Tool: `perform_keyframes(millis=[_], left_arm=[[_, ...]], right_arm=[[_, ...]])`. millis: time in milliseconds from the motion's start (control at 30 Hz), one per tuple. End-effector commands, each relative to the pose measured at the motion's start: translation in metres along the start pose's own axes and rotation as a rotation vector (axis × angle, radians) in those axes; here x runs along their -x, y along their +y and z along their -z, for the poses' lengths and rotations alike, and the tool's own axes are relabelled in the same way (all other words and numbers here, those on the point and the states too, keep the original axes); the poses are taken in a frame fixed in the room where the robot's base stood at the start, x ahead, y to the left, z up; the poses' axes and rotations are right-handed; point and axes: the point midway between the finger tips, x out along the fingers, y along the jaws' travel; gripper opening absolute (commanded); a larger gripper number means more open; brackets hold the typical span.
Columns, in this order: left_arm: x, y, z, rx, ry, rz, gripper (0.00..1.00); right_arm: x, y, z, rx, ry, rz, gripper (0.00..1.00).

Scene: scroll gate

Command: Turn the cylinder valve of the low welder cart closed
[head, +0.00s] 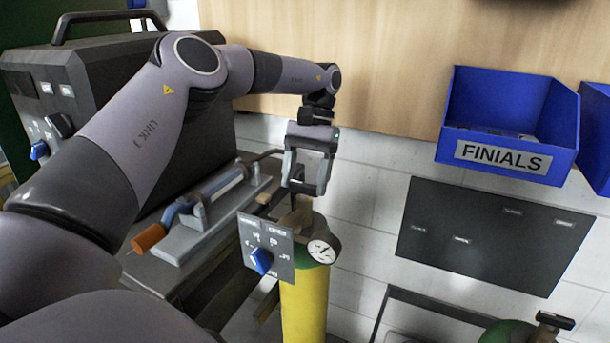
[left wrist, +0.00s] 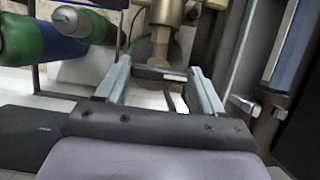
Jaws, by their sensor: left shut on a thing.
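The yellow gas cylinder (head: 304,306) of the cart stands upright at the lower middle of the head view. Its dark valve (head: 296,207) rises from the top, beside a round gauge (head: 321,251). My left gripper (head: 305,187) points down over this valve from above. In the left wrist view, the two fingers lie on either side of a dark valve handle (left wrist: 160,73), above brass-coloured fittings (left wrist: 172,12). The gripper is shut on this handle, though the contact is partly hidden. My right gripper is in neither view.
A panel with a blue knob (head: 261,261) sits close in front of the valve. The dark welder box (head: 95,95) and a clamp with an orange handle (head: 149,239) are at left. A blue FINIALS bin (head: 507,127) hangs right. Another cylinder valve (head: 554,322) shows bottom right.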

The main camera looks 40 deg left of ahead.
Motion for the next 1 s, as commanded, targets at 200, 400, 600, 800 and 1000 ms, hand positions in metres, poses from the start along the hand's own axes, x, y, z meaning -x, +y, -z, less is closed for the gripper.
perform_keyframes(millis=[200,400,600,800,1000], left_arm=[[0.0008,0.0001,0.0008,-0.022,0.006,0.009,0.38],[0.0009,0.0001,0.0008,-0.023,0.006,0.009,0.38],[0.0009,0.0002,0.0007,-0.023,0.006,0.009,0.91],[0.0005,0.0003,0.0004,-0.021,0.003,0.008,0.94],[-0.0001,-0.0002,0.0004,0.000,0.002,-0.001,0.94]], right_arm=[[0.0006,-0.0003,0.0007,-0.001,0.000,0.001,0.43],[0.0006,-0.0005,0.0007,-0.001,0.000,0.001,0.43],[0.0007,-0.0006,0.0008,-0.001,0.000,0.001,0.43],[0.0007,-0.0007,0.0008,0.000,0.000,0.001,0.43],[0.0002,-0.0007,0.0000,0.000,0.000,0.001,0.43]])
